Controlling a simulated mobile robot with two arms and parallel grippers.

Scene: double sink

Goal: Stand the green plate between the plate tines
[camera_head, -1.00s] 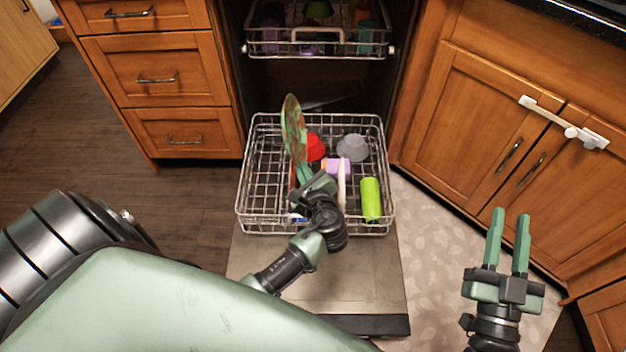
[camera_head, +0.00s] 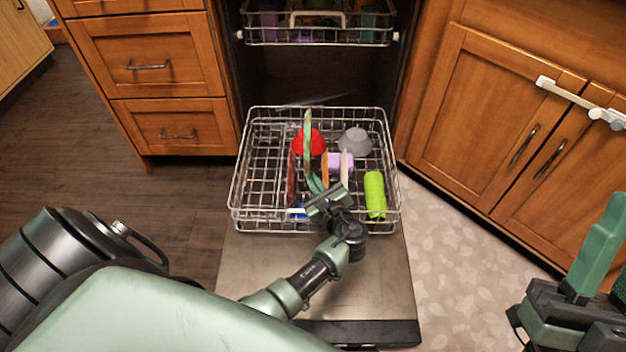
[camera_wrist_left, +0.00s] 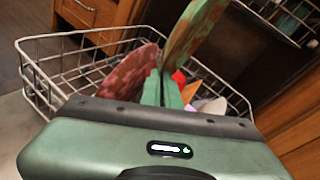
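The green plate (camera_head: 308,128), with brownish patterning, stands nearly edge-on above the lower dishwasher rack (camera_head: 236,190). It also shows large in the left wrist view (camera_wrist_left: 196,30). My left gripper (camera_head: 315,183) is over the rack's front half, its fingers closed together at the plate's lower edge in the wrist view (camera_wrist_left: 162,88). The plate looks upright, slightly tilted. Whether its bottom touches the tines is hidden. A reddish patterned plate (camera_wrist_left: 130,78) stands in the rack just left of it. My right gripper (camera_head: 602,250) is empty at the right edge, partly cut off, fingers apart.
The rack also holds a red bowl (camera_head: 314,143), a grey bowl (camera_head: 355,141), a purple cup (camera_head: 340,162), upright pale and orange plates, and a lime-green cup (camera_head: 375,194). The upper rack (camera_head: 320,40) is above. Cabinets flank both sides.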

